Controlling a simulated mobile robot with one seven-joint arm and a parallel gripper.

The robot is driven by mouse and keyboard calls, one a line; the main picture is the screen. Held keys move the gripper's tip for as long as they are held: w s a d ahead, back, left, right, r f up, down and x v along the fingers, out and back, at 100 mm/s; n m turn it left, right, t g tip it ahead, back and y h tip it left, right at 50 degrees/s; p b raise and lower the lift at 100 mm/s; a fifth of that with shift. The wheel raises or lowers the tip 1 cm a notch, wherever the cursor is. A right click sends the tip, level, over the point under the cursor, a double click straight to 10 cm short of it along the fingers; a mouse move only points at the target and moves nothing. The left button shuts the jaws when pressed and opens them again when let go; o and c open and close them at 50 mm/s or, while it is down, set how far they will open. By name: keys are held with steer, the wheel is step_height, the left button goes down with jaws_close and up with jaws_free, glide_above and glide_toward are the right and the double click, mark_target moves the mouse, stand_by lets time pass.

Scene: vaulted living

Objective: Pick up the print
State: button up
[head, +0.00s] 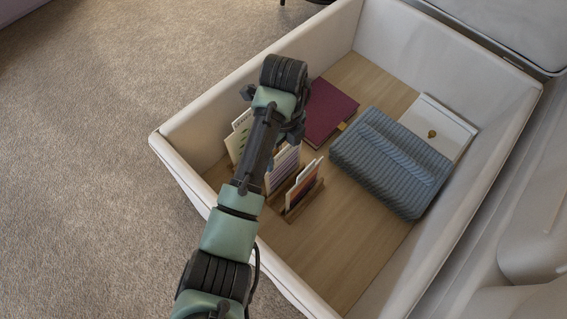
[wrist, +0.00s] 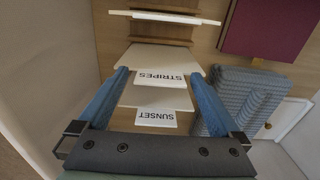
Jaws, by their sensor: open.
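Several upright prints stand in the bin. In the wrist view a print labelled STRIPES (wrist: 163,78) and one labelled SUNSET (wrist: 157,117) show between the two blue fingers of my gripper (wrist: 158,72). The fingers are open, one on each side of these prints; I cannot tell whether they touch. Another print (wrist: 170,18) stands edge-on in a wooden holder (wrist: 148,31) beyond the fingertips. In the head view a print (head: 302,187) stands in the wooden holder (head: 303,207), and striped print (head: 284,163) is partly behind my arm. My fingers are hidden there.
The pale fabric bin (head: 205,208) has raised walls around everything. A dark red book (head: 331,112), a folded blue knit blanket (head: 385,160) and a white box (head: 432,125) lie to the right. Bare wooden floor (head: 335,240) is free at the front.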

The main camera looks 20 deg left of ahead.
steer(key=shift+f, duration=0.2)
jaws_close()
stand_by(0.4)
steer(key=shift+r, duration=0.15)
step_height(320, 180, up, 10)
steer(key=p, duration=0.8)
steer(key=shift+r+p, duration=0.1)
steer(key=shift+p, duration=0.2)
steer(key=shift+r+p, duration=2.25)
steer(key=shift+p, duration=0.5)
